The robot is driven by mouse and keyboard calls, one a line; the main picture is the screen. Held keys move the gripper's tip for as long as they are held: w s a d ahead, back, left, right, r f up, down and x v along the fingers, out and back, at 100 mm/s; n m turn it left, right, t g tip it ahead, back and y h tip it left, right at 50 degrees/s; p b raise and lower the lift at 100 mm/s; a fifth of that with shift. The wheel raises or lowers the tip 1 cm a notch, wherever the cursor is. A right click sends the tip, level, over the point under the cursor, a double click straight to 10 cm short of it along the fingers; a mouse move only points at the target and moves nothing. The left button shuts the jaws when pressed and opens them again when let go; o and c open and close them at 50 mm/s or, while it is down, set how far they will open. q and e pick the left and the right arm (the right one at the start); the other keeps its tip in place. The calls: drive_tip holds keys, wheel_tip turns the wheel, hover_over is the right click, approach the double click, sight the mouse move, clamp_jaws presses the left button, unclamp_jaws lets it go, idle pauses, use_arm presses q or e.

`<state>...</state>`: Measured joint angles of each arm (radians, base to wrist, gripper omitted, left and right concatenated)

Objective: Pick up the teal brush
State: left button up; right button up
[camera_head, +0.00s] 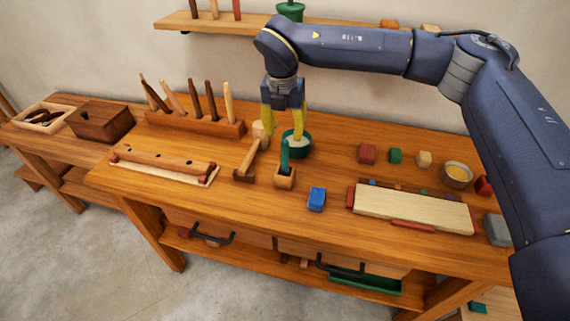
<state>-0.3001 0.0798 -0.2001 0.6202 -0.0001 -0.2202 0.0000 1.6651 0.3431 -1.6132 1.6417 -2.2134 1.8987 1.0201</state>
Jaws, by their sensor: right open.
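The teal brush (285,155) stands upright in a small wooden holder (285,178) near the middle of the workbench. My right gripper (285,128) points down from above with its yellow fingers spread apart. The upper part of the brush shows just below and between the fingertips. I cannot tell whether the fingers touch it. A dark green bowl (303,146) stands just behind the brush, close to the right finger. My left gripper is not in view.
A rack (196,123) with several upright tools stands behind left. Coloured blocks and a pale board (413,208) lie at right. The bench's front middle is clear.

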sight(285, 141)
drive_tip(key=f, duration=0.4)
drive_tip(key=shift+w+f, duration=0.25)
drive_tip(key=shift+f, duration=0.15)
drive_tip(key=shift+d+f, duration=0.1)
drive_tip(key=shift+f, duration=2.5)
drive_tip(key=shift+o, duration=0.4)
clamp_jaws()
